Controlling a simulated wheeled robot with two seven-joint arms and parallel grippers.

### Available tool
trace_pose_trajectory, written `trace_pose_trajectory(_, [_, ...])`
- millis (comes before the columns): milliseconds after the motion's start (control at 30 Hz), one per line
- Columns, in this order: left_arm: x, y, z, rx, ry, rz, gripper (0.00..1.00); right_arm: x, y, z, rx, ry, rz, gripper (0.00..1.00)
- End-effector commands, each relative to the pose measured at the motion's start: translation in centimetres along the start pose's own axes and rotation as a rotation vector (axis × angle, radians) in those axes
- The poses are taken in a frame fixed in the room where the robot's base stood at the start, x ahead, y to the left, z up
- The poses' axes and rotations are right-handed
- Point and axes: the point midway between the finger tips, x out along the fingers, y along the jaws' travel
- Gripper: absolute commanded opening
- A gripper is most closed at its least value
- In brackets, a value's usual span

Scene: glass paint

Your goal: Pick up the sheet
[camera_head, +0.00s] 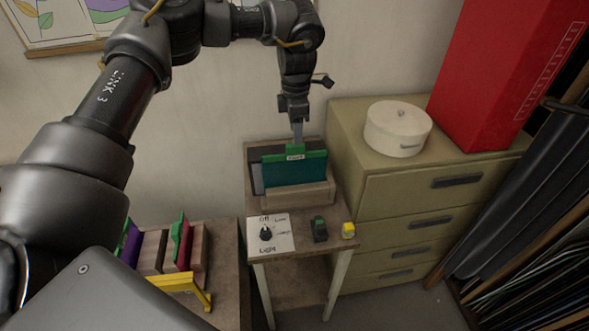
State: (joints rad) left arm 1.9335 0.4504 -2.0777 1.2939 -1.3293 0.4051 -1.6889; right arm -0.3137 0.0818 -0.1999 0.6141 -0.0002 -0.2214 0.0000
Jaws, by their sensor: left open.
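A teal sheet (290,171) with a green tab (296,151) on its top edge stands upright in a wooden holder (298,196) on a small table. A dark panel stands just behind it. My left gripper (297,141) points down from above, with its fingers at the green tab. It is open; I cannot tell whether the fingers touch the tab. My right gripper is not in view.
A drawer cabinet (400,208) with a white round box (397,129) stands close right. A rack with coloured sheets (183,248) is lower left.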

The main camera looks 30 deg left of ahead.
Motion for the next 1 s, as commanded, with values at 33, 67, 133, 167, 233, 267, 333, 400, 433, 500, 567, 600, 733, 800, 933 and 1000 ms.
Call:
trace_pose_trajectory(33, [0.5,0.0,-0.1,-0.001,0.003,-0.003,0.45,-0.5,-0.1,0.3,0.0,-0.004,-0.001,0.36])
trace_pose_trajectory(67, [0.9,0.0,-0.1,-0.001,0.003,-0.003,0.45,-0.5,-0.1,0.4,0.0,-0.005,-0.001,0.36])
trace_pose_trajectory(133, [1.4,0.0,-0.1,-0.001,0.002,-0.002,0.45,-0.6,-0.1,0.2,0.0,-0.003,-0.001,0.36])
trace_pose_trajectory(167, [1.6,0.0,-0.1,-0.001,0.001,-0.001,0.45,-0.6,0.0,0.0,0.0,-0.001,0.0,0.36])
trace_pose_trajectory(233, [1.7,0.0,-0.2,-0.002,0.001,0.0,0.45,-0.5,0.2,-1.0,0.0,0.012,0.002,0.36])
trace_pose_trajectory(267, [1.7,0.0,-0.2,-0.002,0.001,0.0,0.45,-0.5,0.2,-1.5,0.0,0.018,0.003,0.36])
trace_pose_trajectory(333, [1.9,0.0,-0.3,-0.003,0.002,-0.001,0.45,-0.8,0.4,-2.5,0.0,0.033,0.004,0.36])
trace_pose_trajectory(400, [2.4,-0.1,-0.5,-0.004,0.003,-0.004,0.45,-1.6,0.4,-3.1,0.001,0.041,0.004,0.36])
trace_pose_trajectory(433, [2.7,-0.1,-0.6,-0.004,0.004,-0.004,0.45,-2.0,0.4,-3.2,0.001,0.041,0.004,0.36])
trace_pose_trajectory(500, [3.7,-0.2,-0.8,-0.004,0.004,-0.005,0.45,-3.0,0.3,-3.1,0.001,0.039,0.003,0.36])
trace_pose_trajectory(567, [4.7,-0.3,-0.9,-0.004,0.004,-0.004,0.45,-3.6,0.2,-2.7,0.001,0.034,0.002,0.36])
trace_pose_trajectory(600, [5.3,-0.2,-0.8,-0.004,0.003,-0.003,0.45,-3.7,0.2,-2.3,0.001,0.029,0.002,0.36])
trace_pose_trajectory(733, [6.6,-0.2,-0.8,-0.004,0.001,-0.001,0.45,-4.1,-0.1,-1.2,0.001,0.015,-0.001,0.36])
trace_pose_trajectory(800, [6.8,-0.2,-0.8,-0.004,0.001,0.0,0.45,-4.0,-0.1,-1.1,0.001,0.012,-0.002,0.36])
trace_pose_trajectory(933, [6.9,-0.2,-0.8,-0.004,0.001,0.0,0.45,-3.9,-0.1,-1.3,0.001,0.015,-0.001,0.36])
trace_pose_trajectory(1000, [6.9,-0.2,-0.8,-0.004,0.001,0.0,0.43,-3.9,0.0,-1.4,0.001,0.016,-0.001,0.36])
